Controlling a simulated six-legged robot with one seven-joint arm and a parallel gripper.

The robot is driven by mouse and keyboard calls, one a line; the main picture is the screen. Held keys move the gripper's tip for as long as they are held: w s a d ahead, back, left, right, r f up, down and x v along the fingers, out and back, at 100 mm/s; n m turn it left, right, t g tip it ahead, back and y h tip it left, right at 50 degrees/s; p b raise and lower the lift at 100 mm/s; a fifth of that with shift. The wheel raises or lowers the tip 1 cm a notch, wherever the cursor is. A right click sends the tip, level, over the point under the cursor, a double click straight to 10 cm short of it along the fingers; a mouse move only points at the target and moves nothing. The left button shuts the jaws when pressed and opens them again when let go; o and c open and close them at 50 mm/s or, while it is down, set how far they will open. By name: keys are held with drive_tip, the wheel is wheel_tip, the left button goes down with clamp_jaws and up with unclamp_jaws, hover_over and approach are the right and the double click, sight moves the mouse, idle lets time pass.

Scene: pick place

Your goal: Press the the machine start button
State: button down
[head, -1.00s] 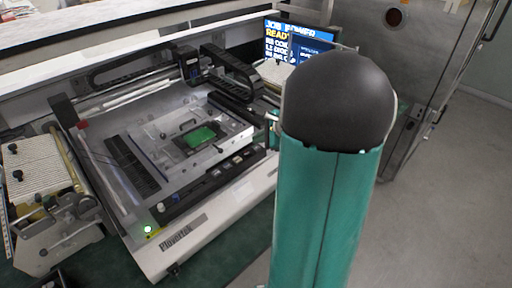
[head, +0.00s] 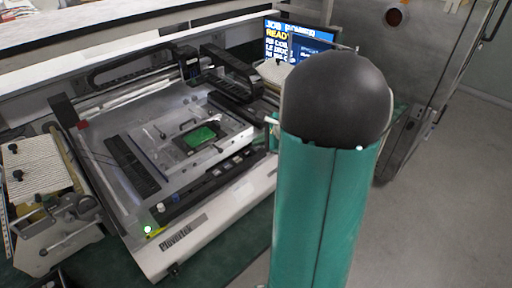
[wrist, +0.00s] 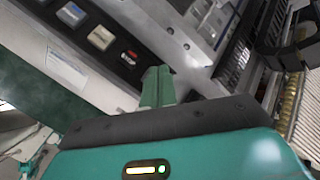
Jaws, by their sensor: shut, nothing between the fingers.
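The machine (head: 190,225) is a white and grey bench unit with a dark front control strip (head: 205,185). A round green-lit button (head: 148,229) glows at its front left corner. In the wrist view, the dark strip carries a blue-and-white square button (wrist: 71,14), a pale square button (wrist: 101,37) and a small red-marked one (wrist: 129,57). I cannot read which is the start button. My gripper (wrist: 157,87) is shut and empty, with its green fingertips near the strip's end beside the red-marked button. Contact cannot be told. My arm largely hides the gripper in the head view.
A screen (head: 293,40) showing "READY" stands behind the machine. A green board (head: 201,138) lies on the machine's bed. Another device (head: 45,200) stands at the left. A steel cabinet (head: 440,45) is at the back right. Bare floor (head: 435,225) lies at the right.

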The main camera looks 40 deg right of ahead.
drive_tip(key=shift+f, duration=0.3)
drive_tip(key=shift+r, duration=0.1)
idle(0.4)
drive_tip(key=shift+r, duration=0.75)
drive_tip(key=shift+r, duration=0.1)
